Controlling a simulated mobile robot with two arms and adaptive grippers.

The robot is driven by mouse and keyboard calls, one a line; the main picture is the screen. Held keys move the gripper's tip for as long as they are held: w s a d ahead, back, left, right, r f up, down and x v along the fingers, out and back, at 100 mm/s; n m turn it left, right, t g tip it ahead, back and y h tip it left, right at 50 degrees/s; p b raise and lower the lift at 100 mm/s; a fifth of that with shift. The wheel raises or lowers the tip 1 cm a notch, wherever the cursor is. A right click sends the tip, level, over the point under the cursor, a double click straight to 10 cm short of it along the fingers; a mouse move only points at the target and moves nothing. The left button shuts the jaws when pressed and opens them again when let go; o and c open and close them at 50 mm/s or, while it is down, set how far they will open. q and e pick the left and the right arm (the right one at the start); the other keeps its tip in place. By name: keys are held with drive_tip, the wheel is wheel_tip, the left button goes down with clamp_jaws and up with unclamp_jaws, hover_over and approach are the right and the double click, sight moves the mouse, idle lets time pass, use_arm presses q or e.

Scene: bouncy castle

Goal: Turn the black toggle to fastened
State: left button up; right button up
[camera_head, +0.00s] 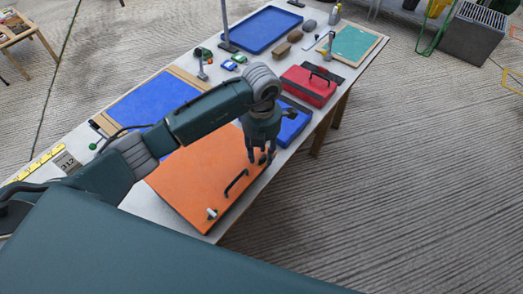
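An orange panel (190,185) lies on the table in front of me. A black bar handle (236,183) is on its right part, and a small white and green fitting (212,214) is near its front corner. My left gripper (261,158) points down over the panel's far right edge, beyond the handle. Its fingers look apart. A small dark piece shows by the fingertips; I cannot tell whether it is the black toggle or part of the gripper, nor whether they touch. The toggle's position cannot be read. My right gripper is out of view.
A blue panel (150,103), a red case (308,85), a blue tray (262,28) and a teal board (355,44) lie farther along the table. A small blue case (290,125) is close to the gripper. Open floor (420,190) lies to the right.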

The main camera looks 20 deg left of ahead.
use_arm(q)
drive_tip(key=shift+f, duration=0.15)
drive_tip(key=shift+c, duration=0.8)
clamp_jaws()
